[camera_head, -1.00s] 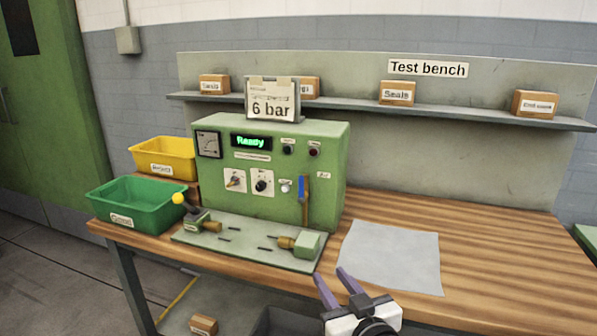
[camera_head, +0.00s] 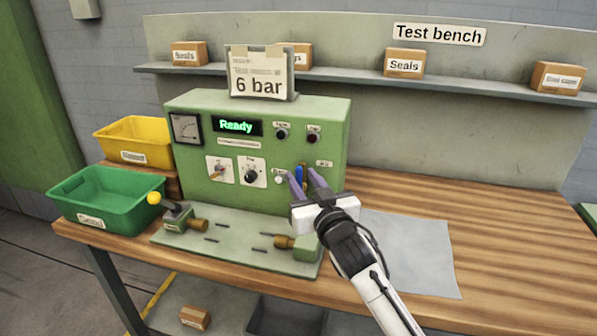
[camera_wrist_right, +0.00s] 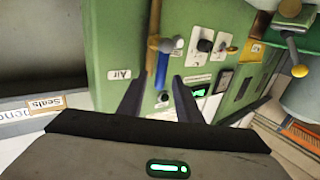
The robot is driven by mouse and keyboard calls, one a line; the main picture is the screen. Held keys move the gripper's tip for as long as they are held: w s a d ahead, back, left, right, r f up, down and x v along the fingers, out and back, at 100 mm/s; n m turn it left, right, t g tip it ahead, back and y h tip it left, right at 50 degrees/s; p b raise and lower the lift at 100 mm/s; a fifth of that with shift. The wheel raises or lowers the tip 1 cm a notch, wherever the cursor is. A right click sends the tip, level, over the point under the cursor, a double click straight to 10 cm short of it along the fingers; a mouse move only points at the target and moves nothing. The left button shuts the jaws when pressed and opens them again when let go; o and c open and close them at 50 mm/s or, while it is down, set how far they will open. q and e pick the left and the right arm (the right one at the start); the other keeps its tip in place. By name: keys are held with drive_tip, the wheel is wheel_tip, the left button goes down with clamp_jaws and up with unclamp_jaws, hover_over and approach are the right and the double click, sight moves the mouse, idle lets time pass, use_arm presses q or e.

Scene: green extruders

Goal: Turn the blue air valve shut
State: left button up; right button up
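The blue air valve handle (camera_head: 299,173) is on the right of the green test unit's front panel, beside the "Air" label. In the right wrist view the blue handle (camera_wrist_right: 162,70) runs roughly in line with the brass pipe (camera_wrist_right: 153,25). My right gripper (camera_head: 304,176) is in front of the valve, its two purple fingers apart with nothing held. In the wrist view the fingers (camera_wrist_right: 158,92) point at the panel, with the handle's end showing between them. I cannot tell whether they touch it. The lower pipe is hidden by the gripper in the head view. My left gripper is out of view.
The green test unit (camera_head: 230,102) shows "Ready" and carries a "6 bar" sign (camera_head: 258,76). A plate with fixtures (camera_head: 225,243) lies in front of it. Green (camera_head: 110,208) and yellow (camera_head: 135,145) bins stand left. A grey sheet (camera_head: 415,250) lies on otherwise clear bench right.

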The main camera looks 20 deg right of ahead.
drive_tip(key=shift+w, duration=1.45)
clamp_jaws()
